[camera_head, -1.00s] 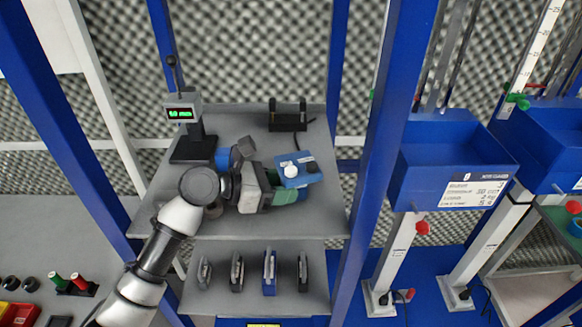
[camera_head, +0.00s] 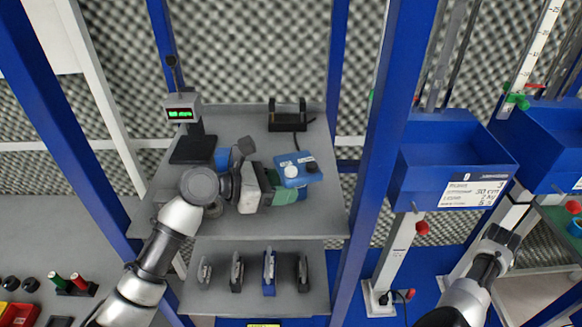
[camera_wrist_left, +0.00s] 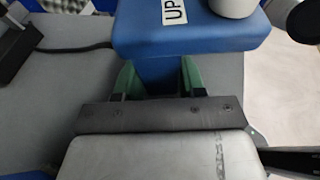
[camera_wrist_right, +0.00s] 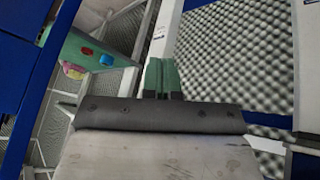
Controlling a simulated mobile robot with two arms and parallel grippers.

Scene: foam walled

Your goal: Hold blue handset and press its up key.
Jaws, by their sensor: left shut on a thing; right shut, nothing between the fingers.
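The blue handset (camera_head: 297,171) is above the upper shelf in the head view, with a white round key (camera_head: 290,172) and a dark round key (camera_head: 311,167) on its top face. My left gripper (camera_head: 285,192) is shut on the handset. In the left wrist view the green fingers (camera_wrist_left: 160,78) stand on both sides of the blue handset's stem (camera_wrist_left: 158,75). A label reading "UP" (camera_wrist_left: 174,11) lies beside the large white key (camera_wrist_left: 232,6). My right gripper (camera_wrist_right: 161,76) is shut and empty, away from the handset at the lower right of the head view.
A black cradle (camera_head: 287,118) stands at the shelf's back, and a display with green digits (camera_head: 182,110) stands at its left. Several devices stand on the lower shelf (camera_head: 208,295). A blue post (camera_head: 375,170) rises between the shelf and the blue bins (camera_head: 450,165).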

